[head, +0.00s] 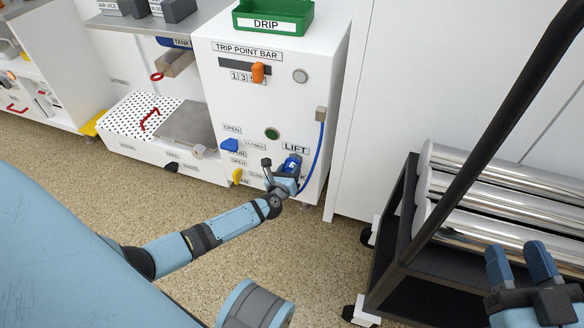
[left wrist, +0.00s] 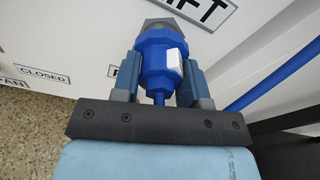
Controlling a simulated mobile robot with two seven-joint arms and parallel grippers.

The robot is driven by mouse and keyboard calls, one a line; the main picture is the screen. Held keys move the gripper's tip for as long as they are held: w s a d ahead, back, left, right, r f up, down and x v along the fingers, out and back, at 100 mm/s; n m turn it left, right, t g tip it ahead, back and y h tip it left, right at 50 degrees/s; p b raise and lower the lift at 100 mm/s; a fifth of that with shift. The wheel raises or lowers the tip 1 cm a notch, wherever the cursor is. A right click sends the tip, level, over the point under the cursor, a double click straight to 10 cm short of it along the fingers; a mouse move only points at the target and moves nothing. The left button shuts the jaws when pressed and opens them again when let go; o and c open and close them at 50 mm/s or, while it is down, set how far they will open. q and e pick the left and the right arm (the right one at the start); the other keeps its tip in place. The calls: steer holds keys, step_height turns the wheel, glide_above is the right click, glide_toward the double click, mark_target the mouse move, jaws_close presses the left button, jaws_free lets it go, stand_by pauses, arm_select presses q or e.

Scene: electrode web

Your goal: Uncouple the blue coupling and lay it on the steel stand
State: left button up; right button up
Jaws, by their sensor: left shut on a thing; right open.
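The blue coupling (head: 292,164) is at the LIFT label, low on the white cabinet front. In the left wrist view the coupling (left wrist: 157,62) meets a grey hex fitting (left wrist: 168,25) on the panel. My left gripper (head: 282,172) is shut on it, one finger on each side. A white patch shows on the coupling's body. My right gripper (head: 521,262) is open and empty at the lower right, far from the cabinet. A flat grey steel-looking plate (head: 187,123) lies on the low white unit to the left; I cannot tell whether it is the steel stand.
A blue hose (head: 317,150) hangs from a small box on the cabinet edge. Blue, yellow and black handles (head: 230,145) sit left of the coupling. A dark cart (head: 402,215) with shiny rolls (head: 500,195) stands at the right. Speckled floor (head: 215,280) is open in front.

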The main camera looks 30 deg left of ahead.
arm_select(q)
steer(key=n, duration=0.2)
steer(key=shift+n, duration=0.3)
steer(key=o, duration=1.1)
steer(key=shift+o, duration=0.2)
steer(key=shift+s, duration=0.1)
steer(key=f+p+v, duration=0.1)
steer(key=v, duration=0.7)
steer(key=shift+s+r, duration=0.2)
steer(key=shift+s, duration=0.25)
steer(key=shift+d, duration=0.15)
steer(key=shift+c, duration=0.5)
